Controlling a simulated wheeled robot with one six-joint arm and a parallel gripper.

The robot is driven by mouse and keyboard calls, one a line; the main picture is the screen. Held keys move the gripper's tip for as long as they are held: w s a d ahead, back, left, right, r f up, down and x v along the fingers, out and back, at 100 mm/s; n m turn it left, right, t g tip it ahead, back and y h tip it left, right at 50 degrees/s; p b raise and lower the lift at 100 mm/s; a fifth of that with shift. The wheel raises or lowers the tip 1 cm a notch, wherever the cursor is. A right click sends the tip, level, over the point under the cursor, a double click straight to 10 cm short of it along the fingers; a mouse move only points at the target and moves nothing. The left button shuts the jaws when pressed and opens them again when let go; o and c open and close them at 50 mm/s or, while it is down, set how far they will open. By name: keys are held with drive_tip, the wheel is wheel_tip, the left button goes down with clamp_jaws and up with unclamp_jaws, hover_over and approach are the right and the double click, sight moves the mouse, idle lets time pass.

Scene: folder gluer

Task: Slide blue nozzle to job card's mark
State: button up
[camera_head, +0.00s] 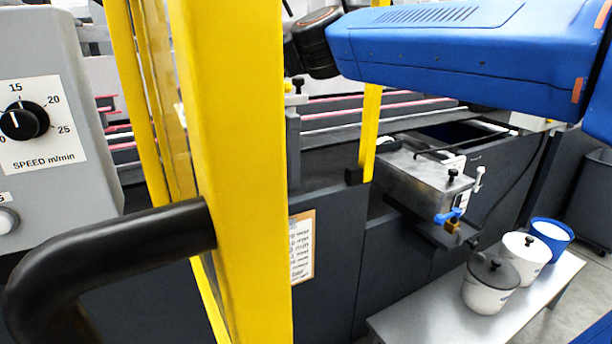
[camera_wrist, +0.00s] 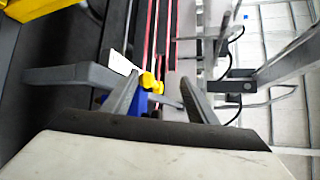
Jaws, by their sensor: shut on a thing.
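In the wrist view my gripper (camera_wrist: 160,80) has its two dark fingers on either side of a small blue body with yellow knobs, which I take as the blue nozzle (camera_wrist: 121,102). The left finger covers part of it, and the exact contact is hard to see. A white tab (camera_wrist: 119,62) sticks out beside the yellow knob. In the head view my gripper and this nozzle are not visible. The job card (camera_head: 301,246) is fixed to the dark machine side, right of the yellow post; its writing is too small to read.
A yellow post (camera_head: 235,150) and black handle (camera_head: 120,250) stand close in front. A speed panel (camera_head: 45,130) is at left. A metal glue box (camera_head: 420,175) with a blue valve (camera_head: 449,215) juts out at right. Lidded pots (camera_head: 490,285) and a blue pot stand on a bench (camera_head: 430,318).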

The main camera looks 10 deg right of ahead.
drive_tip(key=v, duration=0.6)
drive_tip(key=s+d+f+n+h, duration=0.1)
drive_tip(key=s+d+f, duration=0.1)
drive_tip(key=d+f, duration=0.2)
drive_tip(key=s+d+f+n+h, duration=0.2)
drive_tip(key=s+d+f, duration=0.1)
drive_tip(key=f, duration=0.5)
drive_tip(key=s+d+f+n+g+h, duration=0.1)
drive_tip(key=s+d+f+n+h, duration=0.1)
drive_tip(key=d+f, duration=0.3)
drive_tip(key=shift+s+d+f, duration=0.25)
drive_tip(key=shift+s+f, duration=0.5)
